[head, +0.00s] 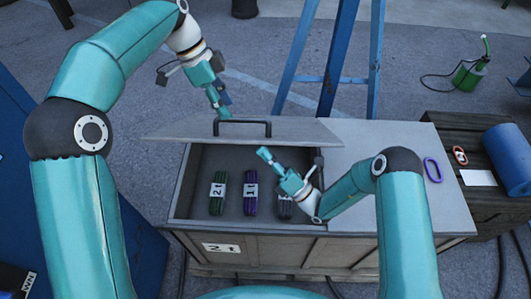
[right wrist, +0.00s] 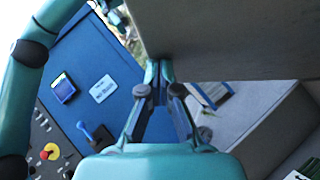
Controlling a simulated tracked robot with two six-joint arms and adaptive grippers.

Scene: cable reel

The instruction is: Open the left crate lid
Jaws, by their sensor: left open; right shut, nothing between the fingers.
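The left crate lid (head: 290,131), a grey panel with a black bar handle (head: 242,122), is partly raised and tilted above the open left compartment in the head view. My left gripper (head: 222,112) is open just behind the handle, above the lid; I cannot tell whether it touches. My right gripper (head: 264,153) is shut and empty, over the compartment just below the lid's front edge. In the right wrist view, its fingertips (right wrist: 158,68) are close beside the grey lid panel (right wrist: 235,35); contact is unclear.
The crate (head: 290,246) holds labelled green (head: 217,195), purple (head: 251,195) and dark (head: 284,207) bundles. Its right top (head: 380,142) is closed. A dark bench (head: 450,139) with a blue cylinder (head: 508,158) stands right. A blue ladder-like frame (head: 330,75) stands behind. A blue panel (right wrist: 85,75) shows in the right wrist view.

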